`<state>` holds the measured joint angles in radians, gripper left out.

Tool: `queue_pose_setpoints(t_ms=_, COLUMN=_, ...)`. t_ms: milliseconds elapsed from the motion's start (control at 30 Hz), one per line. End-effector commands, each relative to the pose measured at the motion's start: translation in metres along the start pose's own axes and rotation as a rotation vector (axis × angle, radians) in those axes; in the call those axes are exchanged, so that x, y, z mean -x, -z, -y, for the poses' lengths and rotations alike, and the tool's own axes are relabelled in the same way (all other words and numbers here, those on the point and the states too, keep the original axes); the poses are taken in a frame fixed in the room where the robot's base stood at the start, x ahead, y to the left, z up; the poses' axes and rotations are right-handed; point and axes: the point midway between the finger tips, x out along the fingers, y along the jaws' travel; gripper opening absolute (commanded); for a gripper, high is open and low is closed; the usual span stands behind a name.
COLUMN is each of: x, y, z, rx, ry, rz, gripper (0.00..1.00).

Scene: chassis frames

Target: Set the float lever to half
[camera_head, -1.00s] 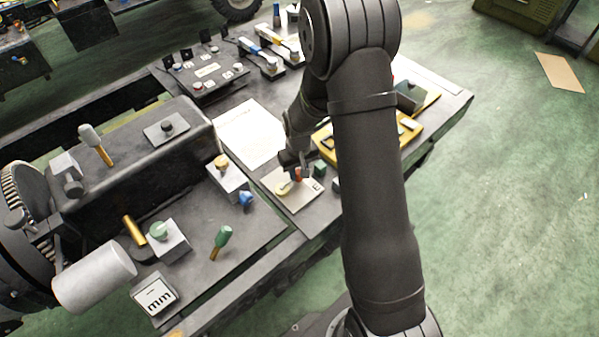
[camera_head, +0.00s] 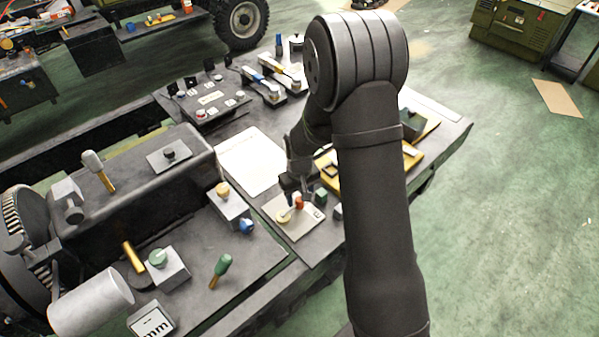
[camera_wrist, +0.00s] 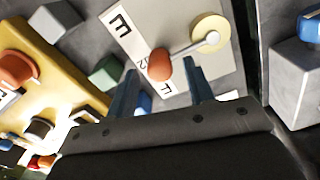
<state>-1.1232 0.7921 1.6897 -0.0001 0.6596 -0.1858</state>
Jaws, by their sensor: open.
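The float lever is a thin rod on a round cream hub (camera_wrist: 208,37), ending in an orange-red knob (camera_wrist: 160,64). In the head view its knob (camera_head: 299,202) and hub (camera_head: 283,215) show on a pale plate (camera_head: 298,229). A white label strip (camera_wrist: 128,38) bears E, 1/2 and F; the knob is beside the 1/2 mark, between E and F. My gripper (camera_wrist: 161,72) is open, one finger on each side of the knob in the wrist picture. I cannot tell whether either finger touches it. My gripper (camera_head: 294,184) is dark and partly hidden in the head view.
A green block (camera_wrist: 105,73) sits close to the left finger. A yellow panel (camera_wrist: 45,70) with knobs lies left in the wrist view. A grey box with a blue knob (camera_wrist: 311,24) stands right. A white sheet (camera_head: 250,160) lies flat behind the plate.

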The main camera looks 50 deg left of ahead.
Motion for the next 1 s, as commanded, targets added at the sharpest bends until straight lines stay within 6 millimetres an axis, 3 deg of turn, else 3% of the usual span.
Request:
queue_pose_setpoints(t_ms=600, x=0.133, y=0.000, z=0.000, rx=0.000, ry=-0.001, rz=-0.004, gripper=0.48)
queue_pose_setpoints(t_ms=800, x=0.153, y=0.000, z=0.000, rx=0.000, ry=0.000, rz=-0.002, gripper=0.48)
queue_pose_setpoints(t_ms=1000, x=0.156, y=0.000, z=0.000, rx=0.000, ry=0.000, rz=-0.001, gripper=0.48)
